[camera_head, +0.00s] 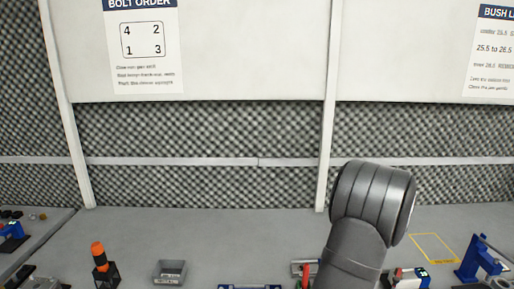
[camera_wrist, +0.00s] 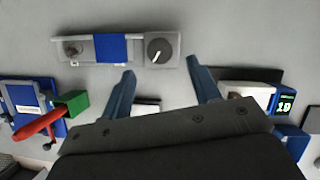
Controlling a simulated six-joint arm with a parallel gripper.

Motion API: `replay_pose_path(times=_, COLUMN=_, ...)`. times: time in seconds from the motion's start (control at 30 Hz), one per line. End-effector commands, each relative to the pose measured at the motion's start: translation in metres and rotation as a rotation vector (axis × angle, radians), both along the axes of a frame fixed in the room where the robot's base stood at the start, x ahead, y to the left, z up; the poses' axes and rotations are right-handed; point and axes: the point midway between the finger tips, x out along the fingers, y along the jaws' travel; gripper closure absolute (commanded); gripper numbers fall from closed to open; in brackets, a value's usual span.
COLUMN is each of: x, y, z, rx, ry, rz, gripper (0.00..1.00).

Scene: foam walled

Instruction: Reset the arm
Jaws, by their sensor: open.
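My gripper (camera_wrist: 163,88) shows in the wrist view with its two blue fingers spread apart and nothing between them. It hangs above the grey bench (camera_wrist: 230,25). Ahead of the fingertips lies a grey device with a blue band (camera_wrist: 111,47) and a round dial; the fingers look apart from it. In the head view my arm rises at the right of centre, and the gripper itself is out of sight there.
A blue fixture with a red handle (camera_wrist: 40,122) is at the left, and a device with a lit display (camera_wrist: 286,105) is at the right. The head view shows an orange-topped tool (camera_head: 98,255), a small grey tray (camera_head: 170,272), a blue stand (camera_head: 474,260) and a yellow outlined area (camera_head: 433,247).

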Motion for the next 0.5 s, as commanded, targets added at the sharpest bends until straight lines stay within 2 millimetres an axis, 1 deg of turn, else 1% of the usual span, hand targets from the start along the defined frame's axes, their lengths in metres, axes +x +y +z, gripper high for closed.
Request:
replay_pose_path(times=0.03, x=-0.004, y=-0.001, z=0.011, rx=-0.001, ry=-0.002, rz=-0.002, gripper=0.44)
replay_pose_path(times=0.5, x=-0.039, y=-0.01, z=0.097, rx=-0.002, ry=-0.001, rz=-0.001, gripper=0.44)
